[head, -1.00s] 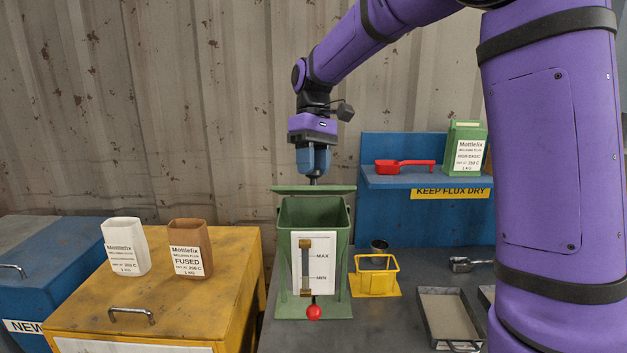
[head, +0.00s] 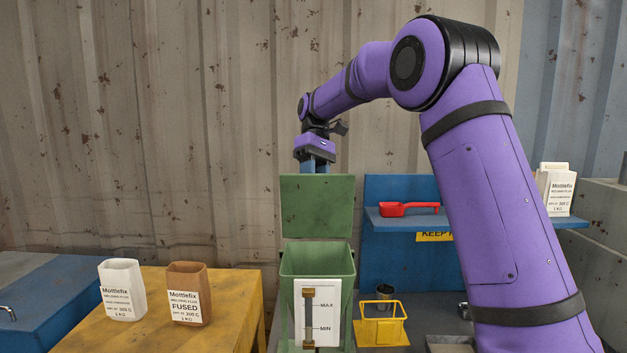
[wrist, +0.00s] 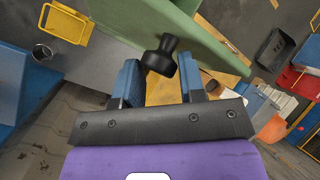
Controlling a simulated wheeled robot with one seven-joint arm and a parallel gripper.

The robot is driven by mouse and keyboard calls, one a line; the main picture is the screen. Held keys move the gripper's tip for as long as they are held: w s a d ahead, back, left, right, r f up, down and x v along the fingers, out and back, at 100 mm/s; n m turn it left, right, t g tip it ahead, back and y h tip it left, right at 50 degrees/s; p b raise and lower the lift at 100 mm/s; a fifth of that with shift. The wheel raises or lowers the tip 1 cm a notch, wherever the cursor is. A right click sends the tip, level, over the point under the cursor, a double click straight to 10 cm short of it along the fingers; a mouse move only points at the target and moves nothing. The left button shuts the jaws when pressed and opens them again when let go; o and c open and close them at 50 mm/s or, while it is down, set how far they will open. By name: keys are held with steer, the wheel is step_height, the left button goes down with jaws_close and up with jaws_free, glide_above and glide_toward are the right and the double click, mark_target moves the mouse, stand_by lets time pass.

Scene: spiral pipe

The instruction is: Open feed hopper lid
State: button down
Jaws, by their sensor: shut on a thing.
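The green feed hopper (head: 341,268) stands on the bench with its top open. Its flat green lid (head: 317,205) is tilted up, nearly upright, at the back of the opening. My gripper (head: 315,168) is behind the lid's upper part, its fingertips hidden there in the head view. In the wrist view, my gripper's blue fingers (wrist: 160,76) are shut on the lid's black knob (wrist: 159,58), which sticks out from the green lid (wrist: 195,38).
A yellow wire holder (head: 379,326) stands right of the hopper. A blue shelf (head: 425,219) holds a red scoop (head: 408,209) and a white carton (head: 556,192). White (head: 121,289) and brown (head: 187,293) containers stand on a yellow chest (head: 226,315) at left.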

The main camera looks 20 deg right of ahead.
steer(key=shift+w+d+f+g, duration=0.6)
steer(key=shift+w+d, duration=0.1)
steer(key=shift+d, duration=0.05)
steer(key=c, duration=1.1)
jaws_free()
steer(key=o, duration=0.3)
steer(key=shift+d, duration=0.25)
steer(key=shift+a+r, duration=0.1)
steer(key=shift+a, duration=0.1)
steer(key=shift+a+r, duration=0.2)
